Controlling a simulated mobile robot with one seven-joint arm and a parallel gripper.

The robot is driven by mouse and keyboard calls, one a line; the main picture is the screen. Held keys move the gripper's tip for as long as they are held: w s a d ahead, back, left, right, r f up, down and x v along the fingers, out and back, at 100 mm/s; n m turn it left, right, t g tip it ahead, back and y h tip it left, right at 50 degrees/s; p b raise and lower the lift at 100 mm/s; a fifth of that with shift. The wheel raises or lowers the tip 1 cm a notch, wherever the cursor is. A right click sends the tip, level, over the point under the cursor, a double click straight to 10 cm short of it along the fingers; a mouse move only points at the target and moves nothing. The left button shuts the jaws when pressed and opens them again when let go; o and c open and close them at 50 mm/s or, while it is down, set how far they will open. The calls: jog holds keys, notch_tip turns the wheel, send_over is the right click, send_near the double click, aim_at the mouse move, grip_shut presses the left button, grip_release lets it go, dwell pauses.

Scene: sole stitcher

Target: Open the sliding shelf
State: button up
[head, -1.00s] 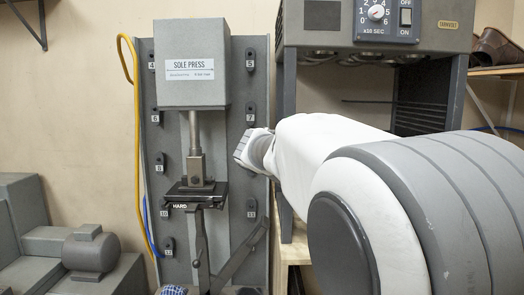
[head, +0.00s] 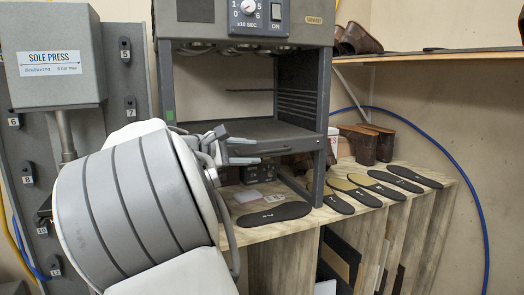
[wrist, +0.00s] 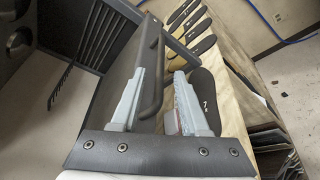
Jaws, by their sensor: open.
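The sliding shelf (head: 262,132) is a flat dark grey plate inside the grey machine, level and seemingly pushed in. Its dark bar handle (wrist: 157,52) shows in the wrist view along the shelf's front. My gripper (wrist: 161,76) is open and empty, with its two pale fingers pointing at the handle. The handle appears between the fingertips in that view; whether either finger touches it I cannot tell. In the head view, my gripper (head: 241,150) is at the left part of the shelf's front edge, and my arm hides some of the machine's left side.
The machine (head: 180,60) stands on a wooden bench (head: 345,222). Several dark soles (head: 365,186) and brown shoes (head: 366,142) lie to the right. The sole press (head: 55,62) stands at left. A wall shelf (head: 440,57) is at upper right.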

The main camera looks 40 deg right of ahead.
aim_at(260, 152)
jog(key=x, duration=0.5)
jog(key=shift+d+f, duration=0.1)
jog(key=shift+d, duration=0.05)
grip_shut()
dwell(1.3)
